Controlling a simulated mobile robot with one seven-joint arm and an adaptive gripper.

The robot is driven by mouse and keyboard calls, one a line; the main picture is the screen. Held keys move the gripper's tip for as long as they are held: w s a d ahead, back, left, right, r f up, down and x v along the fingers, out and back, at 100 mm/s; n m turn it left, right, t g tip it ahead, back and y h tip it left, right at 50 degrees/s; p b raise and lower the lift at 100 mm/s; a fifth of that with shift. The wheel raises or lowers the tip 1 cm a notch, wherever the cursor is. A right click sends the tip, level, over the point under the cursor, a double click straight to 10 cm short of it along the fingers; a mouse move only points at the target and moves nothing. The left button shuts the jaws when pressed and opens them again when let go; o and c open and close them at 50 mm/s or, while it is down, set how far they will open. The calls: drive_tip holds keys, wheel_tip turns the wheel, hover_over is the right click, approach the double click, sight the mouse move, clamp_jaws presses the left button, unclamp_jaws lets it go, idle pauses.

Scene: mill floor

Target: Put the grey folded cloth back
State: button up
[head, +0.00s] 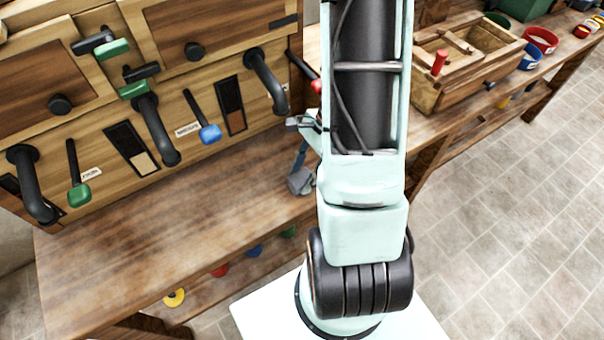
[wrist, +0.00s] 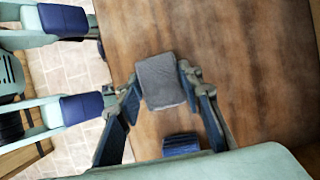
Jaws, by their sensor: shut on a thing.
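The grey folded cloth (wrist: 161,82) is a small, thick rectangular pad. In the wrist view it sits between the two fingertips of my gripper (wrist: 158,86), which is shut on it. In the head view the cloth (head: 301,181) shows as a small grey shape beside my arm, over the right part of the wooden bench top (head: 190,225). My gripper (head: 302,165) is partly hidden by my arm there. I cannot tell whether the cloth touches the bench or hangs just above it.
A wooden panel with black pipes, green levers (head: 79,194) and a blue lever (head: 209,133) stands behind the bench. A wooden box (head: 470,75), a red bowl (head: 541,40) and a blue bowl (head: 530,60) stand at the right. Most of the near bench top is clear.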

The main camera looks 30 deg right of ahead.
drive_tip(key=o, duration=1.1)
drive_tip(key=shift+f, duration=0.15)
drive_tip(key=shift+w+d+r, duration=0.1)
drive_tip(key=shift+d+r, duration=0.05)
drive_tip(key=shift+r, duration=0.35)
drive_tip(key=d, duration=1.2)
drive_tip(key=shift+w+d+r+b, duration=0.1)
drive_tip(key=shift+r+b, duration=0.15)
drive_tip(key=shift+b, duration=0.15)
